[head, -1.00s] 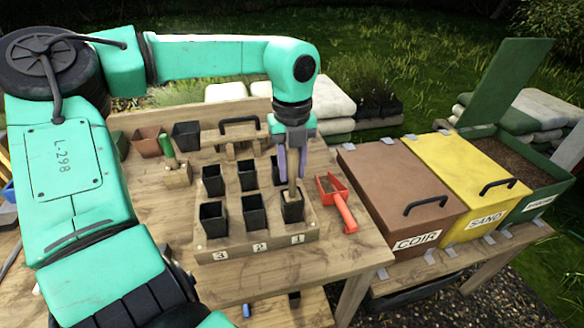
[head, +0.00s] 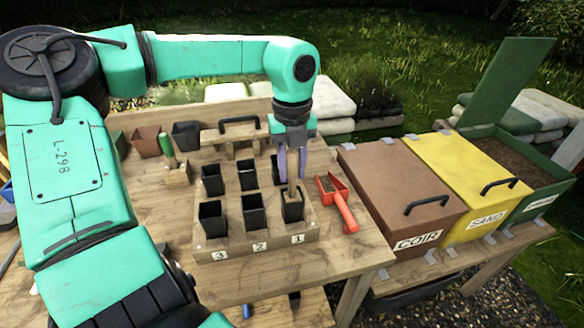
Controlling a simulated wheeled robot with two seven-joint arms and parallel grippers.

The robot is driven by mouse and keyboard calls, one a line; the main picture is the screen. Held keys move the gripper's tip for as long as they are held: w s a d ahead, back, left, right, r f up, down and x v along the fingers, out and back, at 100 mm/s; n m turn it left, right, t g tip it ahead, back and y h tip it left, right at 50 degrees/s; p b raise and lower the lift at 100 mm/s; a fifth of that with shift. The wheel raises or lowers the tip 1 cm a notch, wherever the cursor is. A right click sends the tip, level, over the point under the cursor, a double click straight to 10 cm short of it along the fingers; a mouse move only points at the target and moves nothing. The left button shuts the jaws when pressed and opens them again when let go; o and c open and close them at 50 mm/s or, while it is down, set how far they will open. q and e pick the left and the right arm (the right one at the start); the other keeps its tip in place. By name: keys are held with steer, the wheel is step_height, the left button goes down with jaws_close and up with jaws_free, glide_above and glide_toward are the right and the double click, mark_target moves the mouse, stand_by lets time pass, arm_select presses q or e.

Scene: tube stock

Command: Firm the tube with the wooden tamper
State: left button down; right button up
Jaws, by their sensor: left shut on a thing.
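My left gripper (head: 291,160) points down over the front right of the wooden rack and is shut on the wooden tamper (head: 292,188). The tamper stands upright, and its lower end is inside the black tube (head: 293,211) in the column marked 1. Its foot is hidden by the tube's walls. The rack (head: 228,249) holds several black square tubes in two rows, with labels 3, 2 and 1 along its front. My right gripper is not in view.
A red scoop (head: 345,212) lies just right of the rack. Brown COIR (head: 400,185) and yellow SAND (head: 470,165) bins are shut; a green bin (head: 535,190) beyond stands open. A small wooden block with a green-handled tool (head: 168,150) is behind left. The bench front is clear.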

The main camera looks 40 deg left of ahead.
arm_select(q)
steer(key=shift+s+f+b, duration=0.1)
steer(key=shift+f+b, duration=0.25)
steer(key=shift+b, duration=0.05)
stand_by(1.1)
steer(key=shift+r, duration=0.1)
steer(key=shift+r+p, duration=0.75)
steer(key=shift+r, duration=0.2)
steer(key=shift+r+p, duration=3.25)
steer(key=shift+r, duration=1.35)
